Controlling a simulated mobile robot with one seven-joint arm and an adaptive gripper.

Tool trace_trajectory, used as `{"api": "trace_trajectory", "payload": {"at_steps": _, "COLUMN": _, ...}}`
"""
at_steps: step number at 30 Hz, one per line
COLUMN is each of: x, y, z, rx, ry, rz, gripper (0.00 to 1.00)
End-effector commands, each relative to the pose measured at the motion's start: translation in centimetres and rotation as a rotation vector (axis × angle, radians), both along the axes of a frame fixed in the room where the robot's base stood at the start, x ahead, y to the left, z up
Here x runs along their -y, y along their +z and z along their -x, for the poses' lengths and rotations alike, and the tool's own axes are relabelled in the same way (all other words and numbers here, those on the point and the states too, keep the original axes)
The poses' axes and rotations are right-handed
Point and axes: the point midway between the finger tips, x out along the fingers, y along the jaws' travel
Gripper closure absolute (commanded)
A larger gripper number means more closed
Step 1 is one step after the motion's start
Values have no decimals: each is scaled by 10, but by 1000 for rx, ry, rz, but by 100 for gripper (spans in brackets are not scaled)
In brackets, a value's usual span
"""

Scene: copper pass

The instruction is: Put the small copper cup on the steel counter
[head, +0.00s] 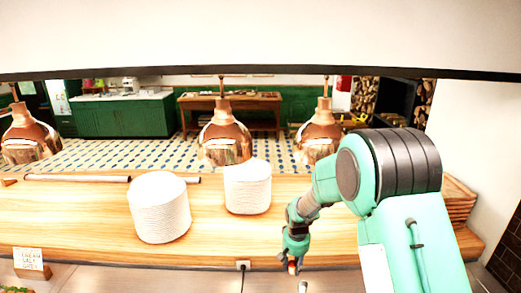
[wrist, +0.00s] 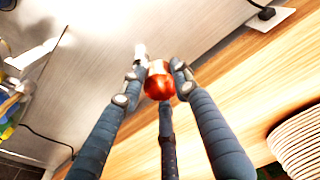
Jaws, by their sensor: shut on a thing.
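My gripper (head: 293,262) hangs low near the front edge of the wooden pass. In the wrist view its fingers (wrist: 157,78) are shut on a small, shiny, reddish copper cup (wrist: 159,88). The cup also shows as a small orange-red spot under my gripper in the head view (head: 292,269). The steel counter (head: 190,279) is the grey surface along the bottom of the head view. It fills the upper left of the wrist view (wrist: 105,35). I cannot tell the gap between the cup and the surface below it.
A small pale upright item (head: 303,286) stands close to my gripper. Two white plate stacks (head: 160,208) (head: 248,188) stand on the wooden pass (head: 90,205). Copper lamps (head: 224,140) hang above it. The steel between looks clear.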

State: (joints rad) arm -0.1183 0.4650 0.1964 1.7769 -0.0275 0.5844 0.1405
Motion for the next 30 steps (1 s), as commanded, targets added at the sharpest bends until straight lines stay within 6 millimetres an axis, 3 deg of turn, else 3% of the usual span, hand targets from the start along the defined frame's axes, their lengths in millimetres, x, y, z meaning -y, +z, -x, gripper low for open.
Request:
{"api": "trace_trajectory", "payload": {"at_steps": 18, "x": 69, "y": -31, "z": 46, "rx": 2, "ry": -2, "rz": 0, "gripper": 95}}
{"api": "trace_trajectory", "payload": {"at_steps": 30, "x": 82, "y": -34, "z": 58, "rx": 1, "ry": 0, "rz": -1, "gripper": 95}}
